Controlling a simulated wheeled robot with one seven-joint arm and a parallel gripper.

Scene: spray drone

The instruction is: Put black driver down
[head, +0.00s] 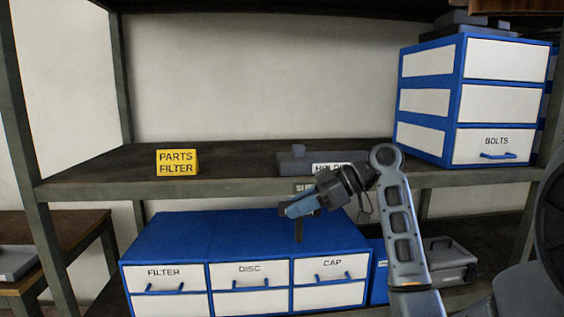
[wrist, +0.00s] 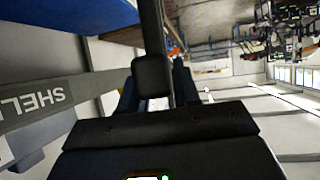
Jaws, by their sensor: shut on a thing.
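My gripper (head: 292,208) is in front of the shelf's edge, above the blue drawers, with its fingers pointing left. In the wrist view (wrist: 156,92) its fingers are closed on the black driver (wrist: 153,75). The driver shows there as a dark block with a long dark shaft running to the top edge. In the head view only a small dark part of it seems to show below the fingers. A dark grey holder (head: 296,160), its label partly covered by my arm, sits on the shelf above and behind my gripper.
The shelf (head: 235,178) is clear between the yellow PARTS FILTER sign (head: 177,162) and the holder. A blue BOLTS drawer unit (head: 461,95) stands at right. Blue FILTER, DISC and CAP drawers (head: 245,240) are below. A grey box (head: 447,262) stands at lower right.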

